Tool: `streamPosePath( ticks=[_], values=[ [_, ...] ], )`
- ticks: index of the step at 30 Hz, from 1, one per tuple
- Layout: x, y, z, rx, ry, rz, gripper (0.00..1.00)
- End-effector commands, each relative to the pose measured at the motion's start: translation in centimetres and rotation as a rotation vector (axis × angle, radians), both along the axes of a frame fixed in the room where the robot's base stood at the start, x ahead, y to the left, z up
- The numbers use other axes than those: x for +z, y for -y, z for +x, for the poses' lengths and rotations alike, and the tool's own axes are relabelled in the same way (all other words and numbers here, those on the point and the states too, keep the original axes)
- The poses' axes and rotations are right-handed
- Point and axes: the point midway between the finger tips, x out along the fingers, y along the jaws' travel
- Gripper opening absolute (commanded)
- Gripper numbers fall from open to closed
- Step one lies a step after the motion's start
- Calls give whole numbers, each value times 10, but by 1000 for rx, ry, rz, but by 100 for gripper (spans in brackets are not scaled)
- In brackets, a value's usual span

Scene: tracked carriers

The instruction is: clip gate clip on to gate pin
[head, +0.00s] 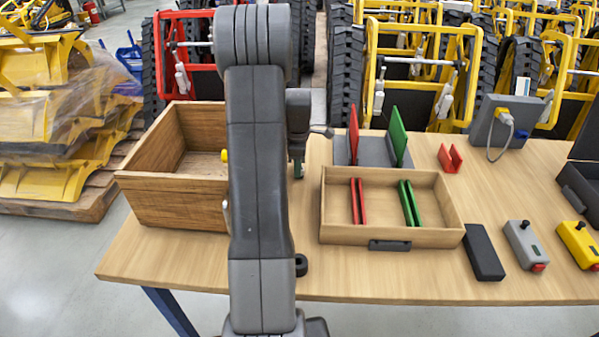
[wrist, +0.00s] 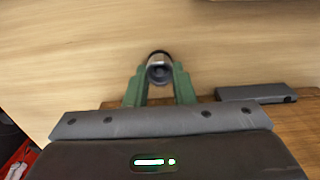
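My gripper (wrist: 159,75) has green fingers, pointing down over bare table left of the drawer. In the wrist view they close against both sides of a small dark round piece with a grey rim (wrist: 159,60). I cannot tell whether this piece is the gate clip. A yellow knob-like thing (head: 224,155) shows at the wooden crate beside my arm, partly hidden. I cannot tell for certain which thing is the gate pin.
The wooden crate (head: 150,190) stands at the left of the table. An open drawer tray (head: 345,235) with red and green plates lies to the right. A grey rack (head: 372,150), a red holder (head: 450,158), a black block (head: 483,252) and control boxes fill the right side.

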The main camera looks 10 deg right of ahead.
Motion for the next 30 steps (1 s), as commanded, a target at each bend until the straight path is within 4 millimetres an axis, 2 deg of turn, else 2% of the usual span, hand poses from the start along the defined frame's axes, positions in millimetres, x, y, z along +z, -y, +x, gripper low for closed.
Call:
streamPosePath(
  ticks=[1,3,11,16,20,30],
  values=[
    [0,0,0,0,0,0,9],
    [0,0,0,0,0,0,1],
    [1,0,0,0,0,0,1],
    [11,0,0,0,1,0,1],
    [28,0,1,0,3,-1,1],
    [96,0,1,0,4,-1,1]
  ],
)
